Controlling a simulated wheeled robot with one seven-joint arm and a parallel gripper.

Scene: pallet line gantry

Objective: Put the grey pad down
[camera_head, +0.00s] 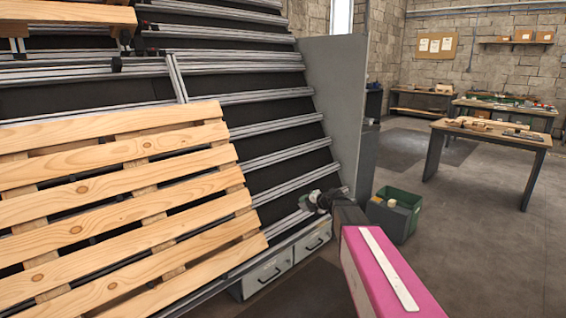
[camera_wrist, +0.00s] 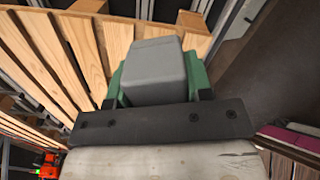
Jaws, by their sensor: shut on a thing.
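The grey pad (camera_wrist: 152,62) is a pale grey block with a bevelled top, seen large in the middle of the wrist view. My gripper (camera_wrist: 158,88) is shut on it, with a green finger on either side and a dark bracket across the near side. In the head view my gripper (camera_head: 318,200) is small, in front of the lower right end of the sloped rack. The pad cannot be made out clearly there. The pad's underside and what lies directly below it are hidden.
A slatted wooden pallet (camera_head: 120,215) leans on the sloped dark rack (camera_head: 285,175) at left. A grey side panel (camera_head: 337,100) bounds the rack. A green bin (camera_head: 408,205) stands on the floor beyond my gripper. Workbenches (camera_head: 490,133) stand farther right, with open floor between.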

